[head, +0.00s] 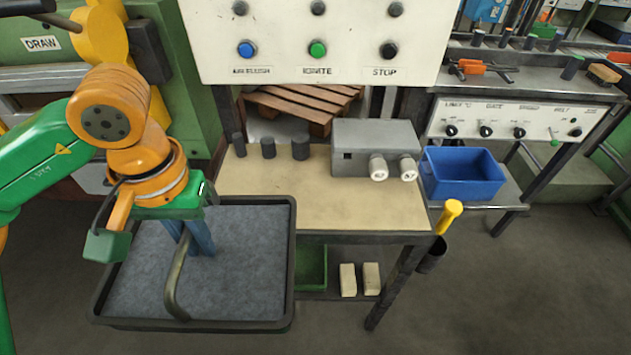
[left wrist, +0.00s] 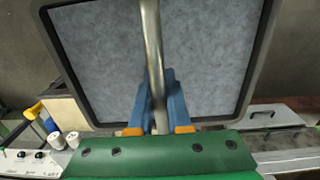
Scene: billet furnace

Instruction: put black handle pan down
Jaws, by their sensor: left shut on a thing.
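The pan (head: 190,323) is a wide rectangular tray with a dark rim, a grey rough-looking inside and an arched metal handle (head: 177,285) across it. My left gripper (head: 200,243) has its blue fingers shut on the handle near its middle. The pan hangs roughly level at the left end of the bench, overlapping the bench's left part in the head view. I cannot tell the gap beneath it. In the left wrist view the handle (left wrist: 152,45) runs between the fingers (left wrist: 157,98), with the pan's inside (left wrist: 100,60) behind. My right gripper is out of view.
The bench (head: 330,208) has a clear tan top at its middle and front. Dark cylinders (head: 300,146) and a grey box (head: 375,147) stand along its back. A blue bin (head: 462,175) is to the right, and a yellow-handled tool (head: 450,216) stands at the bench's right front corner.

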